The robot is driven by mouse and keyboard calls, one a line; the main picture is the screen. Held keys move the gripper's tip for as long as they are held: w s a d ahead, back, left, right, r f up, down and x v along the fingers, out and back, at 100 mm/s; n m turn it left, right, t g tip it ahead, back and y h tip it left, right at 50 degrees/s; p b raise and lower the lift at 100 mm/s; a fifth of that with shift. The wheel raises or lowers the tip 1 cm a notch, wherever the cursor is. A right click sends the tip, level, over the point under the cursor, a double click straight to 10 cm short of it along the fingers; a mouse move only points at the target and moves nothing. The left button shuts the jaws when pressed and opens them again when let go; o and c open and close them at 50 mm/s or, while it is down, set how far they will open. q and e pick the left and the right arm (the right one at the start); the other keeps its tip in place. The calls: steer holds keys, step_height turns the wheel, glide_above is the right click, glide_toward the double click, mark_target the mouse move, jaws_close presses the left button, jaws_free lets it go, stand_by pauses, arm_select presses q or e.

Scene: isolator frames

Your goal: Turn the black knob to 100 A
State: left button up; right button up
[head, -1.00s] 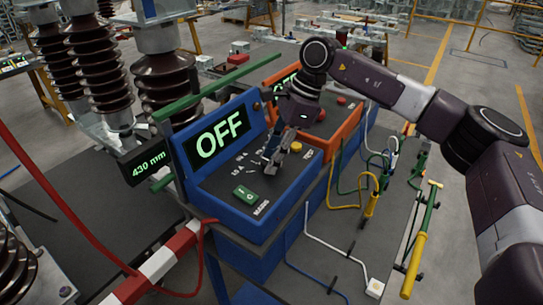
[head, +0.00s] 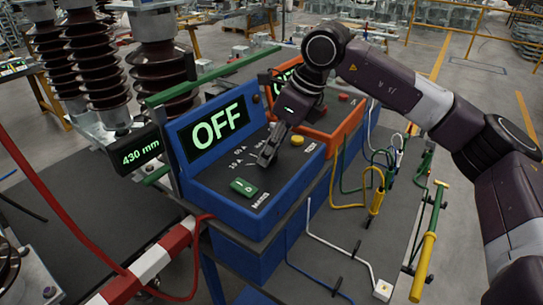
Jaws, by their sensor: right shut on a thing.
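The blue control box (head: 215,202) has a display (head: 217,130) reading OFF. Printed scale marks, with 10 A and 50 A faintly legible, lie on its sloped black panel (head: 228,172). My right gripper (head: 266,159) reaches down onto the panel beside these marks. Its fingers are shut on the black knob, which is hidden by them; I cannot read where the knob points. A green rocker switch (head: 243,187) sits at the panel's front and a yellow button (head: 297,140) at its right rear. My left gripper is not in view.
An orange box (head: 338,125) with a red button stands close behind the blue box. A green bar (head: 205,78) runs above the display. A 430 mm display (head: 140,150) and brown insulators (head: 162,68) stand at left. Cables and a yellow-green rod (head: 422,265) lie at right.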

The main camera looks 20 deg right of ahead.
steer(key=shift+m+t+h+b, duration=0.3)
steer(key=shift+m+b, duration=0.3)
steer(key=shift+m, duration=0.4)
steer(key=shift+r, duration=0.1)
steer(key=o, duration=1.2)
steer(key=shift+c, duration=0.2)
steer(key=v, duration=1.2)
steer(key=shift+a, duration=0.1)
